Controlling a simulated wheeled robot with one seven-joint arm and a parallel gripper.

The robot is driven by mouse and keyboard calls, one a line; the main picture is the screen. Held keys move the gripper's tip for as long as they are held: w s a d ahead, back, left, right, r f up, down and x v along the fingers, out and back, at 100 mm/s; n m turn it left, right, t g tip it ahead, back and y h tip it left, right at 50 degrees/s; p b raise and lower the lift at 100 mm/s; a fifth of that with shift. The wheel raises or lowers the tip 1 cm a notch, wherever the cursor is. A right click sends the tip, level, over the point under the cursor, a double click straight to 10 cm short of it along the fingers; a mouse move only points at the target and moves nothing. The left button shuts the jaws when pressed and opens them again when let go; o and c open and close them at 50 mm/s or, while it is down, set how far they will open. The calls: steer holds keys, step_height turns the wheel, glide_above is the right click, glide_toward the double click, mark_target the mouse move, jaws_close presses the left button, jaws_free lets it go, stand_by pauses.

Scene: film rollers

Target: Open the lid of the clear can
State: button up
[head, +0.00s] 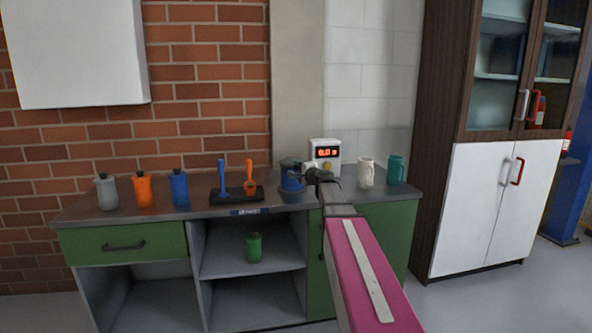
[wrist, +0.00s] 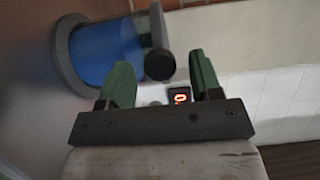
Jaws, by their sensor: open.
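A can with a dark lid and blue showing through its side (head: 291,183) stands on the counter, left of the digital timer; I take it to be the clear can. In the wrist view its blue body (wrist: 105,50) with a grey rim fills the upper left. A dark round knob (wrist: 160,65) sticks out beside it, between my fingertips in the picture. My gripper (wrist: 160,62) is open, its two green fingers apart with nothing held. In the head view my gripper (head: 312,177) is just right of the can and partly hides it. Contact cannot be told.
The counter also holds a pale bottle (head: 106,191), an orange bottle (head: 143,189), a blue bottle (head: 179,187), a black rack (head: 237,193) with two tools, a timer (head: 326,155), a white mug (head: 366,172) and a teal mug (head: 396,170). A green bottle (head: 254,247) stands on the shelf below.

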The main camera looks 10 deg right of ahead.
steer(key=shift+x, duration=1.05)
jaws_close()
steer(key=shift+r, duration=0.15)
